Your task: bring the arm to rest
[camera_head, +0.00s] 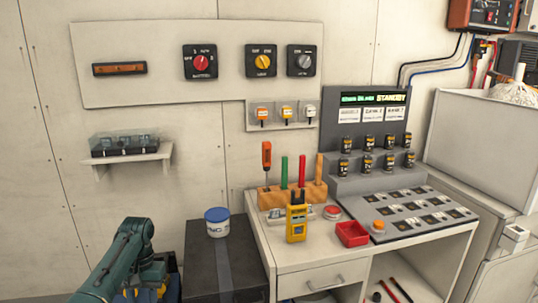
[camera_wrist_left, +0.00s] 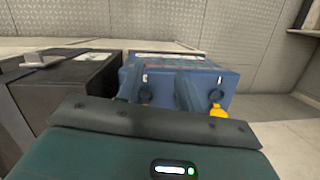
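My left arm (camera_head: 125,255), in teal, comes in at the lower left of the head view, bent, with its elbow raised beside the dark chest. Its gripper is not clear there. In the left wrist view the teal gripper body fills the bottom, and two fingers of my left gripper (camera_wrist_left: 158,90) stand apart with nothing seen between them. Beyond them is a blue battery-like box (camera_wrist_left: 215,75) with a yellow cap (camera_wrist_left: 217,111). Whether the fingers touch the box I cannot tell. My right arm and gripper are not in view.
A dark chest (camera_head: 225,262) bears a white tub with a blue lid (camera_head: 217,222). Beside it, a workbench (camera_head: 290,258) holds a yellow meter (camera_head: 297,222), a red tray (camera_head: 352,234) and a control console (camera_head: 415,213). A small wall shelf (camera_head: 130,157) is above my arm.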

